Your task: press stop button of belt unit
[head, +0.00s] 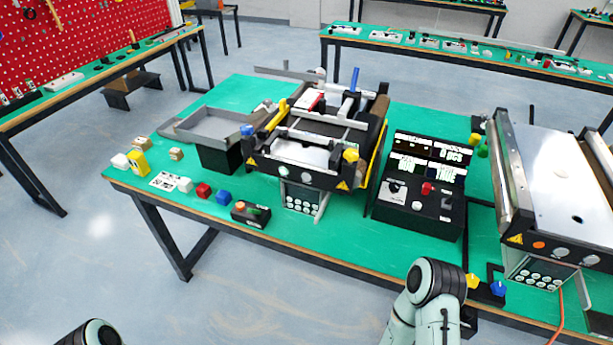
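A belt unit (323,139) with dark side frames and yellow-black edges stands on the green table (160,206). A black control box (420,206) with lit displays and a red round button (427,188) stands to its right. A small black box (250,214) with an orange and a green button lies at the table's front edge, left of the unit's lower panel. Which button is the stop button I cannot tell. Only parts of my arms show, at the bottom left and bottom centre-right. Neither gripper can be made out, and nothing of mine touches a button.
A second conveyor (557,180) with an orange button stands at the right. A grey tray (215,125) is left of the belt unit. Red and blue blocks (213,193) lie along the front left edge. Knobs (485,285) sit near the front right edge.

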